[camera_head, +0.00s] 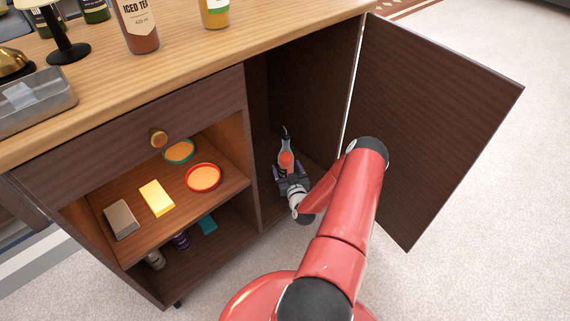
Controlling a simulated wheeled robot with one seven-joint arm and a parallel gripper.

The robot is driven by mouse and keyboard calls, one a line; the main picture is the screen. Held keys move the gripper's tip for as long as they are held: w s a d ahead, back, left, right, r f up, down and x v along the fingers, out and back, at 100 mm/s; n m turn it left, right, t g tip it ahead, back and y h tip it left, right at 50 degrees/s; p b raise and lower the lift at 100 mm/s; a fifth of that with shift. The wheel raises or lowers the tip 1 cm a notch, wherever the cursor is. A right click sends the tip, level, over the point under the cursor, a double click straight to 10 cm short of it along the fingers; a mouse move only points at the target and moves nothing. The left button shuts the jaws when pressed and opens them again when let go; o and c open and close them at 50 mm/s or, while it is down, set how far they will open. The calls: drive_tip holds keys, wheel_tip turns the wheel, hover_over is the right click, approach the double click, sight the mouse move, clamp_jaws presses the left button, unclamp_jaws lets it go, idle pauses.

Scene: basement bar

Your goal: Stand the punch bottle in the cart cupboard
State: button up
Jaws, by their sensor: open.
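The cart cupboard (312,105) is open, with its door (430,125) swung out to the right. A small bottle with a red-orange body and a dark, thin top, apparently the punch bottle (286,161), stands inside, roughly upright, near the cupboard floor. My gripper (285,174) reaches into the cupboard low down and is open at the bottle's lower part. The bottle's base is hidden by the gripper, so I cannot tell whether the fingers touch it.
My red arm passes in front of the opening, close to the door's inner edge. Left of the cupboard, open shelves hold two round orange-topped dishes (204,178), a yellow block (156,198) and a grey block (121,219). An iced tea bottle (137,26) stands on the cart top (205,60).

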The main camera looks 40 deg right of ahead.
drive_tip(key=v, duration=0.9)
